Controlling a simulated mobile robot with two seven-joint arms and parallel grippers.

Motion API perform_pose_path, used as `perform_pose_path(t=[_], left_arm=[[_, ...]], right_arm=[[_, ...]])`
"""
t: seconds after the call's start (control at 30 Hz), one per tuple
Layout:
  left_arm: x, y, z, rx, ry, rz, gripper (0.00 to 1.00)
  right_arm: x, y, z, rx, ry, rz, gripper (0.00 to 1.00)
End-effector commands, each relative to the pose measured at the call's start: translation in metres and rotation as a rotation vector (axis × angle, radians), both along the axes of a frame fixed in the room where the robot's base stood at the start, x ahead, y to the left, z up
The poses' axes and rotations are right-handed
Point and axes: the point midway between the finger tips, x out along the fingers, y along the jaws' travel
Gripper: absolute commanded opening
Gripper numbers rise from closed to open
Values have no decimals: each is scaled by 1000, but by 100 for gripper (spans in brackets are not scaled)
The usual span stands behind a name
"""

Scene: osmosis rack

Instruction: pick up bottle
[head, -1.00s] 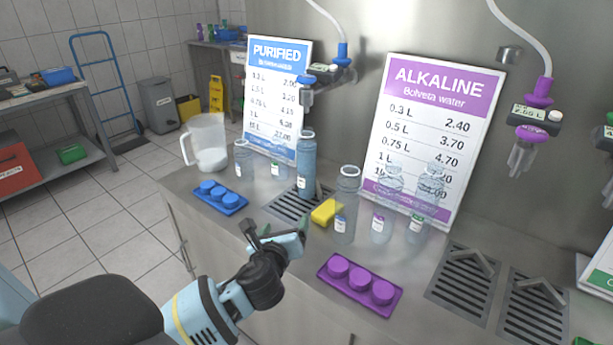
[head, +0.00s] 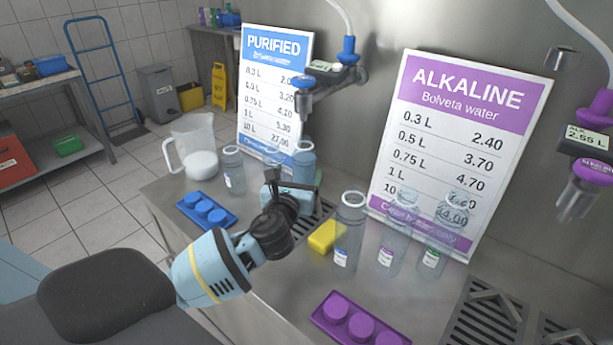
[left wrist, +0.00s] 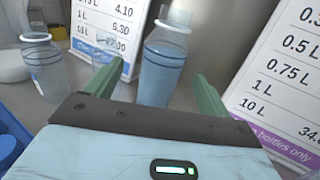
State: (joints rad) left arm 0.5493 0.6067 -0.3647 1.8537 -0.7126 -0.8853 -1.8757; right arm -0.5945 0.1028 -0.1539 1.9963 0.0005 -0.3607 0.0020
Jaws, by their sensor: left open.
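A blue-tinted, water-filled bottle (head: 304,160) stands under the purified tap. My left gripper (head: 293,182) is in front of it and hides its lower part in the head view. In the left wrist view the bottle (left wrist: 163,62) appears upright between the two green fingers (left wrist: 155,85), with a visible gap on each side. The gripper is open and holds nothing. I cannot tell how deep the bottle sits between the fingers. My right gripper is not in view.
A clear bottle (head: 233,172) stands left of my gripper, by a blue cap tray (head: 224,217) and a pitcher (head: 193,145). Right are a yellow sponge (head: 324,236), several clear bottles (head: 348,235) and a purple cap tray (head: 325,318). Price signs (head: 440,150) stand behind.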

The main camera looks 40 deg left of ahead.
Motion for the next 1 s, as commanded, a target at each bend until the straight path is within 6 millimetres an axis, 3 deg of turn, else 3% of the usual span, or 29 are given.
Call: perform_pose_path(t=[0.27, 0.57, 0.8, 1.0], left_arm=[[17, 7, 0, -1, 1, 2, 81], [30, 11, 1, -2, -1, 0, 81], [60, 19, 3, -1, 1, 2, 81], [73, 25, 3, -1, 1, 0, 81]], right_arm=[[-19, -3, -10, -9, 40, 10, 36], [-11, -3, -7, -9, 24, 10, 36], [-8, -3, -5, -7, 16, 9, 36], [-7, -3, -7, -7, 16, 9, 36]])
